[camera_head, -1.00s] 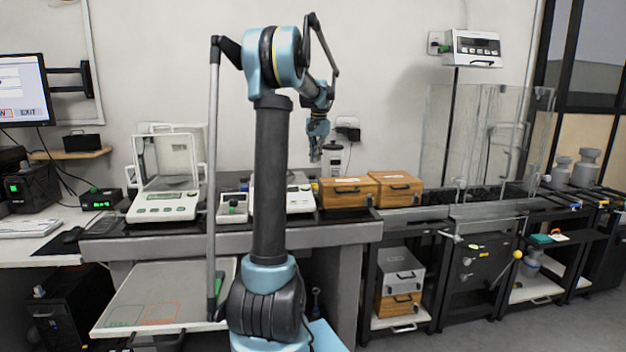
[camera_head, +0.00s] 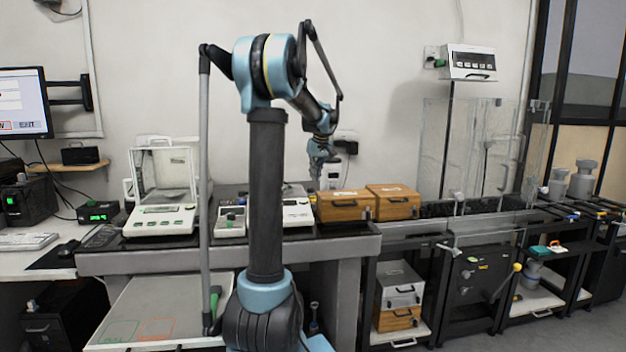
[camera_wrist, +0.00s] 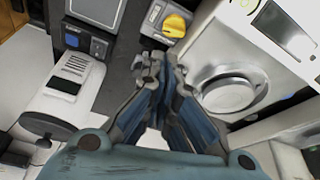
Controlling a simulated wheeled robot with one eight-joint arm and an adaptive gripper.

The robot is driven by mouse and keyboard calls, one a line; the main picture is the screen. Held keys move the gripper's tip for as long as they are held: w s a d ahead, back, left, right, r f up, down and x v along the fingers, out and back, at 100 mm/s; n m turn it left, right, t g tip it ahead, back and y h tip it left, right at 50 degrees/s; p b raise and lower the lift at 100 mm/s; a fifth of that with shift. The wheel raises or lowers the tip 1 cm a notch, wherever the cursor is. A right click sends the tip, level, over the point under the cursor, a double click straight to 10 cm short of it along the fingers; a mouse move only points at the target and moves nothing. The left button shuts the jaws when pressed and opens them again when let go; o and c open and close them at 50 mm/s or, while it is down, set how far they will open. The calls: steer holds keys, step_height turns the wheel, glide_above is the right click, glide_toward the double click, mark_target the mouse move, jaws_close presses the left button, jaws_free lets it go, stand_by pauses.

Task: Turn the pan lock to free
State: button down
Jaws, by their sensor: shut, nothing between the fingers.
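A yellow knob (camera_wrist: 174,25) on a small grey plate shows at the top of the wrist view; it looks like the pan lock, but its setting is too small to read. A balance (camera_wrist: 255,65) with a round metal pan (camera_wrist: 229,90) is to its right. My gripper (camera_wrist: 160,62) is shut and empty, below the knob in the picture and left of the pan, apart from the knob. In the head view my gripper (camera_head: 320,170) hangs over the back of the bench, and my arm hides part of the balance (camera_head: 297,212).
Two wooden boxes (camera_head: 345,206) (camera_head: 394,203) stand right of the balance. An analytical balance (camera_head: 160,215) with a glass shield is at the left. In the wrist view a white device (camera_wrist: 62,95) lies left of my gripper. A glass enclosure (camera_head: 475,150) stands farther right.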

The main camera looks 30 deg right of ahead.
mark_target(312, 199)
steer(key=x, duration=0.8)
